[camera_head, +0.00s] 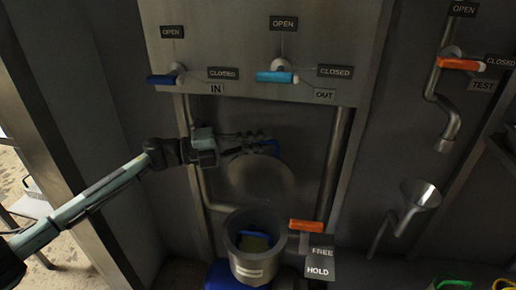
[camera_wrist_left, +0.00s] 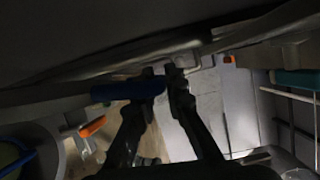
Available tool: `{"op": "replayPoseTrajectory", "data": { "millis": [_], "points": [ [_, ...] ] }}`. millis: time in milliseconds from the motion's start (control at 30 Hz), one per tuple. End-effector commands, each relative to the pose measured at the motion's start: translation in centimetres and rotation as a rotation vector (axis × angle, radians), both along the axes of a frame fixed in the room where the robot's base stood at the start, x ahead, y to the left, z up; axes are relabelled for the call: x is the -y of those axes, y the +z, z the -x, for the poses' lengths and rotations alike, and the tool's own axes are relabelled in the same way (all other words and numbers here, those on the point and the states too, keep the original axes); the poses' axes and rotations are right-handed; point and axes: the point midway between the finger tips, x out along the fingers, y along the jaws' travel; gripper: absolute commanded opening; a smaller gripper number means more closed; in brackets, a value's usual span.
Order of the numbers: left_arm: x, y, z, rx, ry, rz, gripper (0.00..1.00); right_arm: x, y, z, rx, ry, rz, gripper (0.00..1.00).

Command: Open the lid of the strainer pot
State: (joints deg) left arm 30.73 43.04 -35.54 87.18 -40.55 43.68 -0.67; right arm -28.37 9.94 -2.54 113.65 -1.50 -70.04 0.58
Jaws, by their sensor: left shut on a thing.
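The strainer pot (camera_head: 236,262) is a grey cylinder standing open at bottom centre in the head view, with a blue bar and something yellowish inside. Its round grey lid (camera_head: 262,180) stands raised and tilted back above and behind the pot. The lid's blue handle (camera_head: 268,143) is at its top edge, and the handle also shows in the left wrist view (camera_wrist_left: 120,91). My left gripper (camera_head: 262,141) comes in from the left and is shut on this handle; its fingers partly hide it. The pot rim also shows at the lower left of the left wrist view (camera_wrist_left: 58,150). My right gripper is not seen.
An orange lever (camera_head: 305,225) sits right of the pot by the FREE and HOLD labels (camera_head: 320,265). Above are a blue IN lever (camera_head: 162,80) and a light-blue OUT lever (camera_head: 275,77). Vertical pipes flank the lid. A funnel (camera_head: 420,195) is at right.

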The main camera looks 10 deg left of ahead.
Motion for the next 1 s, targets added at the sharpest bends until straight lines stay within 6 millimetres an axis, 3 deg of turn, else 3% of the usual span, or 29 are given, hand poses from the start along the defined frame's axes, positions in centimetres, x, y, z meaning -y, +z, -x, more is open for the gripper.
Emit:
{"op": "replayPoseTrajectory", "data": {
  "millis": [433,467,600,1000],
  "points": [
    [-0.08,-0.06,-0.25,-0.001,0.003,-0.002,0.00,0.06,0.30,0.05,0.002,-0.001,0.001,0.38],
    [-0.09,-0.06,-0.25,-0.001,0.003,-0.002,0.15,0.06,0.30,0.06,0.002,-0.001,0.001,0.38],
    [-0.07,-0.08,-0.24,-0.002,0.002,-0.001,0.32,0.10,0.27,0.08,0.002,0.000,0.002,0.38],
    [-0.83,-0.21,0.11,-0.003,0.003,-0.003,0.33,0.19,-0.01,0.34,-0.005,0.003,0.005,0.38]
  ]
}}
